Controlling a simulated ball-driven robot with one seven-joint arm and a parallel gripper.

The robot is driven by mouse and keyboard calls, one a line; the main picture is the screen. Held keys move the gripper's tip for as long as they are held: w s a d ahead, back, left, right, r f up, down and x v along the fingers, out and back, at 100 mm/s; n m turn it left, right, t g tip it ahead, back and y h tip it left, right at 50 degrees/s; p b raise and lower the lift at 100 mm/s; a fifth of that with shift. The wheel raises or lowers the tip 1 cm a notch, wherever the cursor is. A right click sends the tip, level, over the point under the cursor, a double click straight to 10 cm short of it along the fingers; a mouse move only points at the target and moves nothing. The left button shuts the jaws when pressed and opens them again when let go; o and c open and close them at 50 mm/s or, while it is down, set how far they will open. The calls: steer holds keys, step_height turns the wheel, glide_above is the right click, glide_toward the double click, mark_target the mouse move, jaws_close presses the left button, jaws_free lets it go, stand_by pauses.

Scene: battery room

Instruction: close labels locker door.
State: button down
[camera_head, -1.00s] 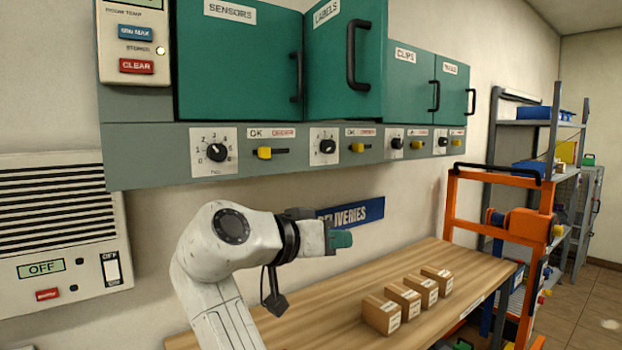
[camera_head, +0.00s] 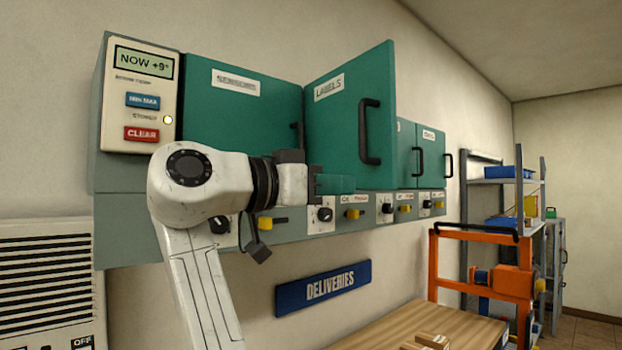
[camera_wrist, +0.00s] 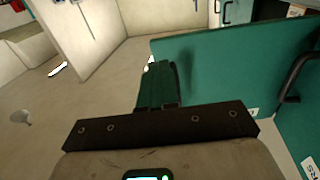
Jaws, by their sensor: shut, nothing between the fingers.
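The labels locker door (camera_head: 340,125) is a green panel with a white LABELS tag and a black handle (camera_head: 370,132) near its free right edge. It stands open, swung out from the wall cabinet, hinged on its left. My gripper (camera_head: 346,184) has green fingers, shut and empty, at the lower part of this door in the head view. The cabinet's inside is hidden.
More green doors (camera_head: 405,155) are to the right. Below runs a grey panel of knobs and switches (camera_head: 320,214). A wooden bench (camera_head: 440,325) and an orange frame (camera_head: 480,275) stand lower right.

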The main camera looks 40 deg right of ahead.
mark_target(385, 186)
steer(key=d, duration=0.2)
steer(key=d+p, duration=0.1)
steer(key=d, duration=0.1)
steer(key=s+d, duration=0.1)
steer(key=d, duration=0.2)
steer(key=shift+p, duration=0.35)
steer(key=shift+d, duration=0.15)
